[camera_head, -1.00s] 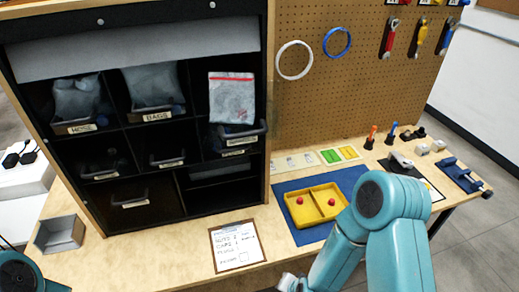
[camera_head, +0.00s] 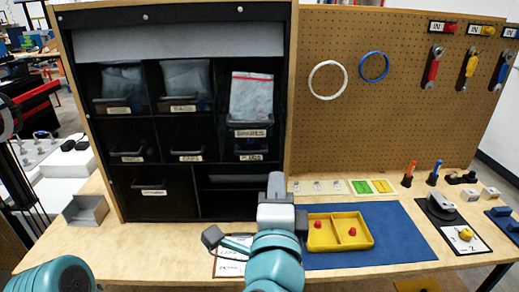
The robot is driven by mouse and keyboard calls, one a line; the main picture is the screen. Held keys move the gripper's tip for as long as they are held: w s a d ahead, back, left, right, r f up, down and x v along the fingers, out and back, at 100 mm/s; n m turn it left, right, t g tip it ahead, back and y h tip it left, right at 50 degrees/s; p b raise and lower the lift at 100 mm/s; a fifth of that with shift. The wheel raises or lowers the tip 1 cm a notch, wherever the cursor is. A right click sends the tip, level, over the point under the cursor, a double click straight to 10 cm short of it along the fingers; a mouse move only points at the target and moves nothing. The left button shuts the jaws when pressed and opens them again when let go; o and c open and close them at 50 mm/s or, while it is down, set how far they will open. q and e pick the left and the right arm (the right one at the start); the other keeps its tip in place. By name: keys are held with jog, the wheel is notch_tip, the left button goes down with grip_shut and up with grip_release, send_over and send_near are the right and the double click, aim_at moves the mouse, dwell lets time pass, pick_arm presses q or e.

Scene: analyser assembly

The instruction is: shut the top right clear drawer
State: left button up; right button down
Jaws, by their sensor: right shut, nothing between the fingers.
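The top right clear drawer (camera_head: 250,124) is in the top row of the black cabinet (camera_head: 223,210). Its labelled front sits lower in view than the other two top-row fronts, so it appears pulled out. A clear bag with a red strip (camera_head: 251,97) stands up in it. My right gripper (camera_head: 277,184) is shut and empty, pointing up in front of the cabinet's lower right. It is below the drawer in the picture and appears apart from it. My left arm shows only as a teal part at the bottom left; its gripper is out of view.
A yellow tray (camera_head: 338,247) with two red pieces lies on a blue mat (camera_head: 400,235) right of my right arm. A paper sheet (camera_head: 228,268) is partly hidden by that arm. A grey bin (camera_head: 86,211) stands left of the cabinet. The pegboard (camera_head: 340,130) adjoins its right side.

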jog(key=s+a+r+t+y, duration=0.1)
jog(key=s+a+r+y, duration=0.1)
jog(key=s+a, duration=0.15)
jog(key=n+p, duration=0.1)
jog(key=p, duration=0.3)
send_near(249, 125)
jog(key=w, duration=0.2)
jog(key=w+r, duration=0.1)
jog(key=w, duration=0.2)
jog(key=shift+w+d, duration=0.1)
jog(key=shift+w, duration=0.15)
jog(key=shift+w+r, duration=0.1)
jog(key=shift+w, duration=0.45)
pick_arm(q)
jog(key=r, duration=0.3)
jog(key=shift+w+r, duration=0.2)
jog(key=shift+f, duration=0.1)
pick_arm(e)
jog(key=shift+w, duration=0.25)
